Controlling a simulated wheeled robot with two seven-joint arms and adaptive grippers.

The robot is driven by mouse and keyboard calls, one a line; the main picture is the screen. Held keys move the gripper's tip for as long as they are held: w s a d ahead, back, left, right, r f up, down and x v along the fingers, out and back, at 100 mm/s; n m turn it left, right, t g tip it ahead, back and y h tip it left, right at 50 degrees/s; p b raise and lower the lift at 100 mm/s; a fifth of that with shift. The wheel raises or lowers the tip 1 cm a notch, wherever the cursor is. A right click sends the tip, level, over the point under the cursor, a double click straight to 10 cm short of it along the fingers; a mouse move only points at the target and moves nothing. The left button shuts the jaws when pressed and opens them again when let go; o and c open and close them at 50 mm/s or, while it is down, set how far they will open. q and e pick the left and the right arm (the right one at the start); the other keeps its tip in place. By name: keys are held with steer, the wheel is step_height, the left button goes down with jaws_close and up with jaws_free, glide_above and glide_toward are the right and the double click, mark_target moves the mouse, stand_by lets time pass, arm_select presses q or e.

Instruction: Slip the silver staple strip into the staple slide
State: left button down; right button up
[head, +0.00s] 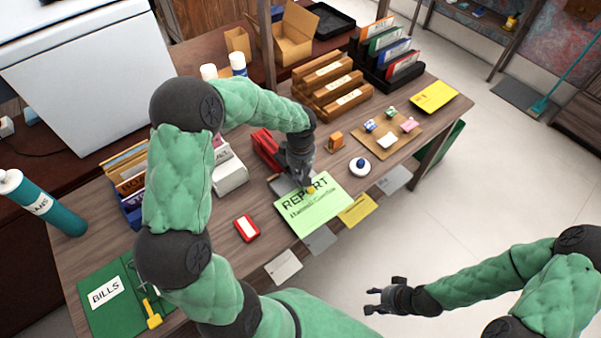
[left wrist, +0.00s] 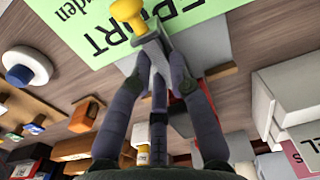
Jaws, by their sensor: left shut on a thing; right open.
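My left gripper (head: 303,182) is shut on a narrow silver-grey piece (left wrist: 151,44), seemingly the silver staple strip, mostly hidden by the fingers. A yellow knob (left wrist: 127,9) shows at its far end and also in the head view (head: 310,190); I cannot tell if they are joined. The red stapler (head: 266,146) stands just left of the gripper. A silver-grey plate (head: 280,186), perhaps the staple slide, lies below the fingers beside the green report. I cannot tell whether strip and slide touch. My right gripper (head: 373,299) is open and empty, off the desk's front edge.
The green report sheet (head: 318,208) lies in front of the gripper. A white box-like holder (head: 230,173) stands to the left, and a red-and-white block (head: 247,229) lies nearer. An orange block (head: 335,140) and blue-topped round item (head: 360,166) stand to the right.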

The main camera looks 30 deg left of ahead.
arm_select(q)
steer(key=shift+f+b, duration=0.45)
steer(key=shift+f, duration=0.1)
steer(key=c, duration=1.1)
jaws_free()
steer(key=shift+r, duration=0.25)
steer(key=shift+r+p, duration=1.85)
steer(key=shift+r, duration=0.95)
